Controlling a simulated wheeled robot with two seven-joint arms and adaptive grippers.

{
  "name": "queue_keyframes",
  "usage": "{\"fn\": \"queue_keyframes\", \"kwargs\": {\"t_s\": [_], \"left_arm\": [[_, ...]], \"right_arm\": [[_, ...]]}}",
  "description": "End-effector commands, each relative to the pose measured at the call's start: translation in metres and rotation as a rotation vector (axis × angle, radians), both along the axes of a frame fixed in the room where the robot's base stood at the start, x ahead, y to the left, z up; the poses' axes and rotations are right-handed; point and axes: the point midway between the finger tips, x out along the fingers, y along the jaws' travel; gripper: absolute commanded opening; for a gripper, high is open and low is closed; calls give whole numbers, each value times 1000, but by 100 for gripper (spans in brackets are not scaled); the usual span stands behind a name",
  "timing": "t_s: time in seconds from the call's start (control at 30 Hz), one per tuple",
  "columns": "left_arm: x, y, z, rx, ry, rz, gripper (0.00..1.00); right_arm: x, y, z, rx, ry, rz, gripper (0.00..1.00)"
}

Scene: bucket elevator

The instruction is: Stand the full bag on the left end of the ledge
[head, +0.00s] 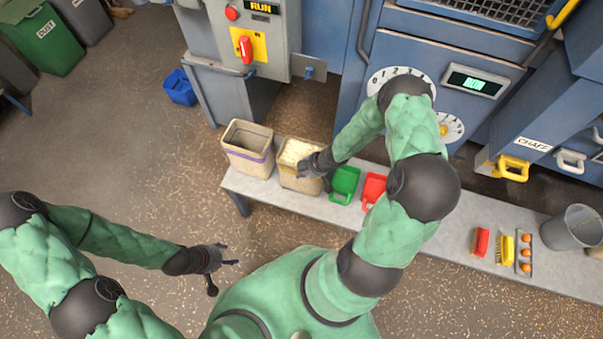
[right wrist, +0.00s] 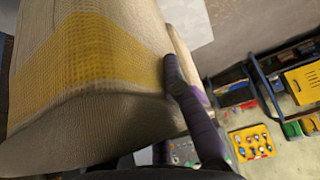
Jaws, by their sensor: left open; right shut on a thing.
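The full bag (head: 296,182) is tan, open-topped and filled with pale material. It is near the left end of the grey ledge (head: 440,235), just right of another tan bag with a purple band (head: 248,158). My right gripper (head: 318,163) is shut on the full bag at its right side. The right wrist view shows the bag's woven side with a yellow band (right wrist: 95,55) and a dark finger (right wrist: 185,90) against it. I cannot tell whether its base touches the ledge. My left gripper (head: 226,262) is open and empty, in front of the ledge's left end.
The purple-banded bag, dark inside, occupies the ledge's left end. Green (head: 344,183) and red (head: 373,189) scoops lie right of the full bag. Brushes (head: 481,241) and a grey bucket (head: 573,228) are further right. The blue machine (head: 345,110) stands behind.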

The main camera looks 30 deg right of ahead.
Motion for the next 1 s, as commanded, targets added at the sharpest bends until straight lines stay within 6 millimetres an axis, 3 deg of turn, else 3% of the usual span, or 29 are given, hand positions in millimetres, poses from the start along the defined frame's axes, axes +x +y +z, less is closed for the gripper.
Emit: {"fn": "queue_keyframes", "kwargs": {"t_s": [0.27,0.3,0.37,0.77,1.0], "left_arm": [[0,0,-2,0,0,0,57],[0,0,-1,0,0,0,57],[0,0,-1,0,-1,0,57],[0,0,2,0,0,0,57],[0,0,22,0,0,0,57]], "right_arm": [[1,-1,-1,0,-3,0,0],[0,0,-1,0,0,0,21],[0,0,-1,0,0,0,33],[0,0,3,-1,-1,0,33],[-13,-13,37,-1,0,-3,33]]}}
